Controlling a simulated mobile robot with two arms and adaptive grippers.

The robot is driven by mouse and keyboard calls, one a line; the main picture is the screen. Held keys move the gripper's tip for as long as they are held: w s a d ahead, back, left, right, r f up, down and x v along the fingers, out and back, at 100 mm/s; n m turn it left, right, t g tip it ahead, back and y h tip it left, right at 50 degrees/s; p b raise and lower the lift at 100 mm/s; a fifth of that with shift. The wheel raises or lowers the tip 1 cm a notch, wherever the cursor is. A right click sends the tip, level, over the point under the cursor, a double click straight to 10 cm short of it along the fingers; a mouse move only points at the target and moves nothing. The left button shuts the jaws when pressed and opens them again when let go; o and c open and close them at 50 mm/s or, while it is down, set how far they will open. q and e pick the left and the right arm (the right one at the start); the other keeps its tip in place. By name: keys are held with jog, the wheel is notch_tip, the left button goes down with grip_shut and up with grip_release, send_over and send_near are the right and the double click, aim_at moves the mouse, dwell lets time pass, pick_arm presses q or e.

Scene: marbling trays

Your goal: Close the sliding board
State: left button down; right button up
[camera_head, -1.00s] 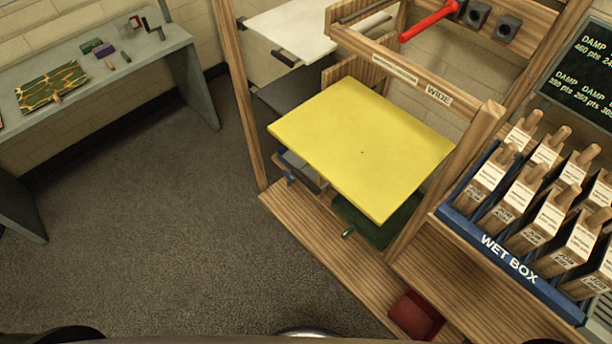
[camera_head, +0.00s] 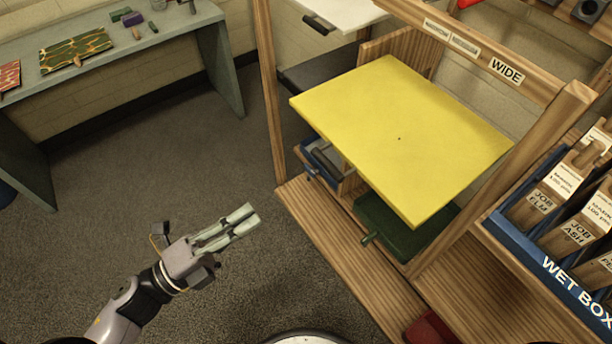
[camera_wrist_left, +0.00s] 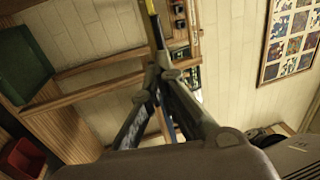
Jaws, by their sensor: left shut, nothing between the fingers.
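The yellow sliding board (camera_head: 395,135) sticks out of the wooden rack (camera_head: 268,110) under the rail marked WIDE. It is flat and its front edge overhangs the lower shelf. My left gripper (camera_head: 252,217) is shut and empty, to the left of the board and in front of the rack, apart from both. In the left wrist view, the closed fingers (camera_wrist_left: 157,78) point towards a thin yellow strip (camera_wrist_left: 151,24), which looks like the board seen edge-on. My right gripper is not in view.
A dark green tray (camera_head: 400,225) lies below the board. A blue box marked WET BOX (camera_head: 570,284) with wooden-handled tools stands at the right. A grey table (camera_head: 130,55) with small items is at the back left. The floor (camera_head: 150,165) between is clear.

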aim_at(323, 166)
pick_arm(q)
jog(key=p+x, duration=0.1)
jog(key=x, duration=0.3)
jog(key=p+x, duration=0.2)
jog(key=x, duration=0.2)
jog(key=p+x, duration=0.1)
jog(key=x, duration=0.3)
jog(key=shift+w+d+r, duration=0.2)
jog(key=shift+d+r, duration=0.05)
jog(key=shift+r, duration=0.1)
jog(key=shift+w+d+p, duration=0.25)
jog(key=shift+d+p, duration=0.05)
jog(key=shift+d, duration=0.1)
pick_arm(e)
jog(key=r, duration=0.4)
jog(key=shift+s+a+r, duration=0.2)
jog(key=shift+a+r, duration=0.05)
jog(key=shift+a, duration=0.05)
pick_arm(q)
jog(key=shift+w+d, duration=0.1)
